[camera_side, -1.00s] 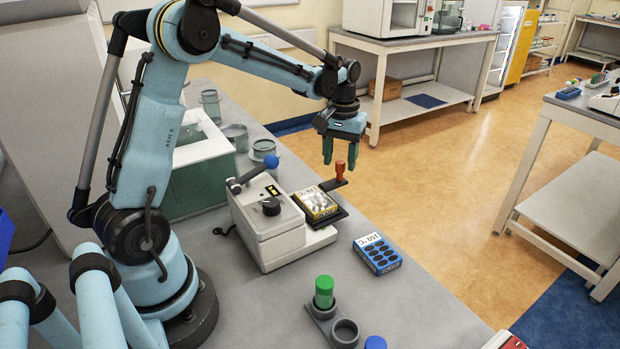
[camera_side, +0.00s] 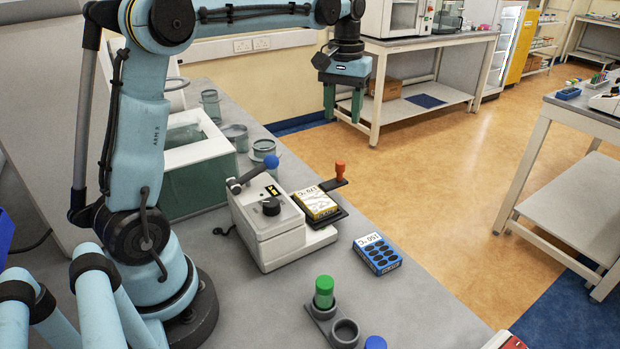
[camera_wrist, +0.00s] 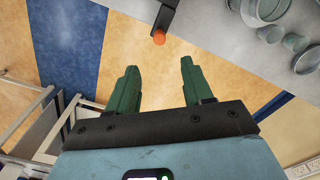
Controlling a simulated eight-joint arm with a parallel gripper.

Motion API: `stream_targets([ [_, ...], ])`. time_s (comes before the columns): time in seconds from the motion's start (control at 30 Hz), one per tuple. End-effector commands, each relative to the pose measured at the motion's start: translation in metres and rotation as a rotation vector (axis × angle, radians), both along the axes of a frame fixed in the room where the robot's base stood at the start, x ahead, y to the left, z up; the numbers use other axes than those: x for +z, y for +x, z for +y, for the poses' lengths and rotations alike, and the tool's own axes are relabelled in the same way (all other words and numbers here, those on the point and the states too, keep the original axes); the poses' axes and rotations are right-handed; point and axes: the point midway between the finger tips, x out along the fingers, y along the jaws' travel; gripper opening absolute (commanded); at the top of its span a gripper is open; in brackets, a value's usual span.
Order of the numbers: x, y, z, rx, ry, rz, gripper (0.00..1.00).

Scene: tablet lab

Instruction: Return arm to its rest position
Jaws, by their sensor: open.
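In the wrist view my gripper (camera_wrist: 158,80) also shows open and empty. The white device (camera_side: 268,232) has a blue-knobbed lever, a black dial and a dark plate with an orange-red handle (camera_side: 340,168). A yellow and white box (camera_side: 317,205) marked 170 °C rests on that plate, apart from my gripper.
A blue box (camera_side: 377,254) marked 150 °C lies on the grey bench (camera_side: 420,310). A green-capped vial (camera_side: 324,291) stands in a two-ring holder, whose other ring (camera_side: 346,332) is empty. A white-rimmed green tank (camera_side: 195,165) and glassware stand behind the device. Space around the gripper is clear.

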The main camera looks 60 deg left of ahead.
Motion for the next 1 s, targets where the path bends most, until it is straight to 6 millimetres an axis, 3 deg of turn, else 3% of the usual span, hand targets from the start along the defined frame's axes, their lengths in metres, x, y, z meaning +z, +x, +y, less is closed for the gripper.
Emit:
stream_targets([
  [0.27,0.000,-0.001,-0.001,-0.003,0.001,-0.003,0.51],
  [0.47,0.005,-0.014,-0.019,-0.066,0.018,-0.063,0.51],
  [0.77,0.003,-0.059,-0.067,-0.253,0.076,-0.256,0.51],
  [1.0,-0.017,-0.099,-0.098,-0.401,0.122,-0.412,0.51],
])
